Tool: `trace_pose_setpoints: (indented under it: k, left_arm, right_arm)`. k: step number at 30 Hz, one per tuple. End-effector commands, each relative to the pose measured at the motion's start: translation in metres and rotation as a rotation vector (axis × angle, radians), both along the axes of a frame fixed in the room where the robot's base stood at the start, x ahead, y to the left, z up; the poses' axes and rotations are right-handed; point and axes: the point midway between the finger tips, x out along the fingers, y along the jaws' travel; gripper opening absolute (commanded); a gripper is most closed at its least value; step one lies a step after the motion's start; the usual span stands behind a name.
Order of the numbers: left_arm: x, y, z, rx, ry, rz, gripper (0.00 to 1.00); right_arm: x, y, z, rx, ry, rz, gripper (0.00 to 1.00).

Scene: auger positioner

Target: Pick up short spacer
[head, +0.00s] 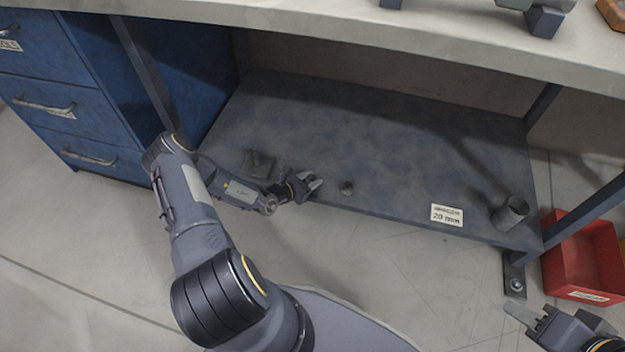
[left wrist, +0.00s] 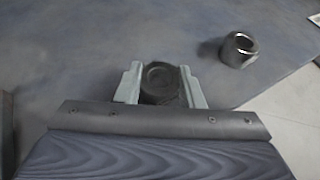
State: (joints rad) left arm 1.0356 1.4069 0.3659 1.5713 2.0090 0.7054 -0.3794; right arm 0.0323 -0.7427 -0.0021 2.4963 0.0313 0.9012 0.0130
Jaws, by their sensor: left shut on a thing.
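My left gripper (head: 313,183) is low over the front of the grey lower shelf and points right. In the left wrist view, its two pale fingers (left wrist: 161,90) are shut on a dark, round, short spacer (left wrist: 161,80), one finger on each side. In the head view that spacer is mostly hidden by the gripper. My right gripper (head: 553,317) is at the bottom right, away from the shelf, with its fingers apart and nothing visible between them.
A small hollow cylinder (head: 347,187) stands just right of my left gripper; it also shows in the left wrist view (left wrist: 238,50). A larger cylinder (head: 511,213) stands at the shelf's right end. A dark block (head: 258,163) lies behind my left wrist. A red bin (head: 580,258) is at right.

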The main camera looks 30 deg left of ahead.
Motion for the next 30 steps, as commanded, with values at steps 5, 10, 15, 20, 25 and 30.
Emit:
trace_pose_setpoints:
  k: [5,10,15,20,25,30]
  left_arm:
    - [0.000,0.000,0.000,0.000,-0.001,0.000,0.08]
    - [0.000,0.000,0.002,0.000,-0.001,0.000,0.08]
    - [0.000,0.000,0.015,0.001,-0.002,-0.001,0.08]
    - [-0.003,0.001,0.042,0.002,-0.001,-0.001,0.08]
    - [-0.035,0.005,0.081,0.001,0.001,0.001,0.08]
    - [-0.075,0.011,0.107,0.000,0.004,0.003,0.08]
  right_arm:
    - [0.000,0.000,0.000,0.000,0.000,0.000,0.36]
    - [0.000,0.000,0.001,0.000,0.000,0.000,0.36]
    - [0.000,0.000,0.008,0.000,0.000,0.000,0.36]
    - [0.000,0.000,0.023,0.000,0.000,0.000,0.36]
    - [0.000,0.000,0.048,0.000,0.000,0.000,0.36]
    - [0.000,0.000,0.066,0.000,0.000,0.000,0.36]
